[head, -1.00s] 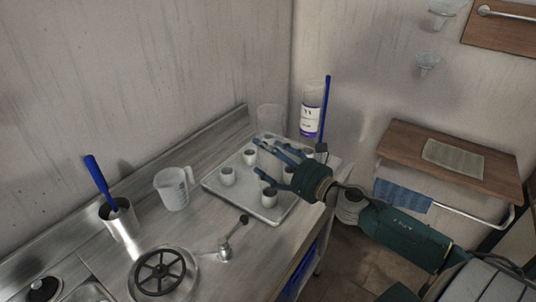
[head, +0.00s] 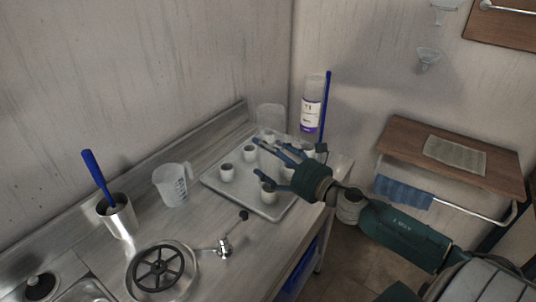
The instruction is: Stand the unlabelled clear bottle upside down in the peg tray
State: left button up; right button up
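The clear bottle (head: 270,117) shows as a pale, see-through body with no label, at the far left part of the tray's back edge. My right gripper (head: 262,157) is over the tray, in front of the bottle. Its fingers are spread apart, and I see nothing clearly held between them. My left gripper is not in view.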

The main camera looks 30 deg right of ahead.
jog(key=shift+o, duration=0.8)
jog(key=shift+s+d+f, duration=0.1)
jog(key=shift+s, duration=0.4)
jog(key=v, duration=1.1)
